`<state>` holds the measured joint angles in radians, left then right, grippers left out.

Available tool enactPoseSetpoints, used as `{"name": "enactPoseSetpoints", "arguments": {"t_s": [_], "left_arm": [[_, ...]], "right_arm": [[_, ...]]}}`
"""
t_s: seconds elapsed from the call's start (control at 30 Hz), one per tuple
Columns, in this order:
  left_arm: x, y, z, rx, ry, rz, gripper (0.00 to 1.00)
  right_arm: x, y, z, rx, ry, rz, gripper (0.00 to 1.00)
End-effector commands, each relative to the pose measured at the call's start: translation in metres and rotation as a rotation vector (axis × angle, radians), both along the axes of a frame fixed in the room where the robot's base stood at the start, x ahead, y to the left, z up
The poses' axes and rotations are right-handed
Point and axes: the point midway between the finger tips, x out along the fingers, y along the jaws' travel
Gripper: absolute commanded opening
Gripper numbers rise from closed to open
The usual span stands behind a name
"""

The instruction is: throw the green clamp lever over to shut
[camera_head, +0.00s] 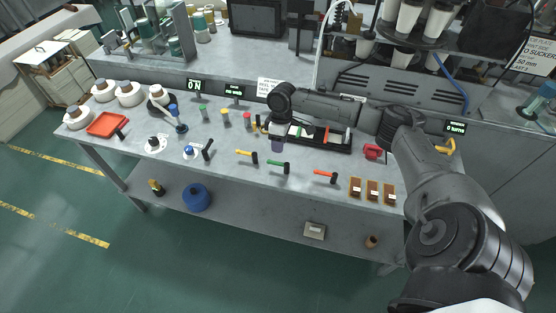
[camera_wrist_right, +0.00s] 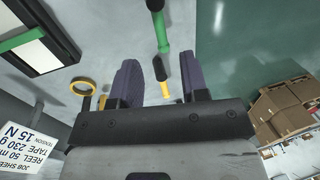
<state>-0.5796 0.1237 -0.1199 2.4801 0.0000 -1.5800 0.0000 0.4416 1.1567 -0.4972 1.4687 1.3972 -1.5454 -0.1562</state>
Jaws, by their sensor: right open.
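The green clamp lever (camera_head: 275,163) lies along the front part of the bench top, its black end to the right, between a yellow lever (camera_head: 243,154) and a red lever (camera_head: 322,174). In the right wrist view the green lever (camera_wrist_right: 162,32) shows beyond the fingertips, at the top centre. My right gripper (camera_head: 277,145) has purple fingers and is open and empty, a little behind the green lever in the head view. In the right wrist view the yellow lever (camera_wrist_right: 165,91) shows between the two fingers. The fingers appear apart from both levers. My left gripper is not in view.
A black tray (camera_head: 335,148) with coloured pieces lies behind the levers. Several brown blocks (camera_head: 372,190) stand to the right. A red tray (camera_head: 107,124) and white reels (camera_head: 130,95) are at the left. A grey machine (camera_head: 410,95) stands at the back right.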

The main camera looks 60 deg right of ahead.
Motion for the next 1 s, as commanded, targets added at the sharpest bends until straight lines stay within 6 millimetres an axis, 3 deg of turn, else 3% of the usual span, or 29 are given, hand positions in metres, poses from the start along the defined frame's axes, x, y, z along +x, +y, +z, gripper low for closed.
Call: {"name": "enactPoseSetpoints", "arguments": {"t_s": [0.2, 0.4, 0.63, 0.97, 1.0], "left_arm": [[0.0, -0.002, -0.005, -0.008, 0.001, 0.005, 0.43], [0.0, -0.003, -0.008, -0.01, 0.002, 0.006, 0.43], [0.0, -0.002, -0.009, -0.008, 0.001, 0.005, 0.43], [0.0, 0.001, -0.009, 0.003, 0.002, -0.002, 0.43], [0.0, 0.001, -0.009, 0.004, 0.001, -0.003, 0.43]], "right_arm": [[-0.002, 0.008, -0.039, 0.001, 0.001, 0.0, 0.41], [-0.003, 0.012, -0.062, -0.001, 0.001, 0.0, 0.41], [-0.004, 0.014, -0.074, -0.001, 0.0, 0.0, 0.41], [-0.004, 0.015, -0.075, -0.001, 0.0, 0.0, 0.41], [-0.004, 0.015, -0.075, -0.001, 0.0, 0.0, 0.37]]}}
